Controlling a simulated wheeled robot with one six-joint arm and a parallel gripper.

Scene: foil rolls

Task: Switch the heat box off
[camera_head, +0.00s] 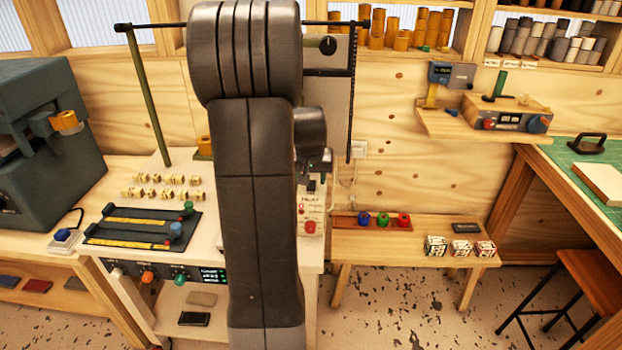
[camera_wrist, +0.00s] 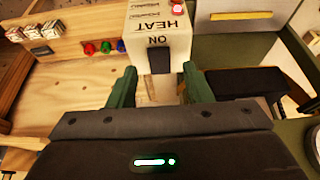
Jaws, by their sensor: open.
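The heat box (camera_head: 313,210) is a pale box marked HEAT, just right of my arm in the head view and partly hidden by it. In the wrist view the heat box (camera_wrist: 143,30) shows upside down, with HEAT and ON lettering. A black switch (camera_wrist: 160,61) sits beside the ON mark. A red lamp (camera_wrist: 177,5) on the box looks lit. My gripper (camera_wrist: 160,70) is open, its two green fingers apart on either side of the switch in the picture. Nothing is held. I cannot tell whether the fingers touch the box. The gripper shows only partly in the head view.
A low bench (camera_head: 385,247) at the right holds several coloured spools and small boxes. A sliding-lever panel (camera_head: 140,228) lies on the table left of my arm. A green-grey machine (camera_head: 45,150) stands at far left. A stool (camera_head: 590,280) is at lower right.

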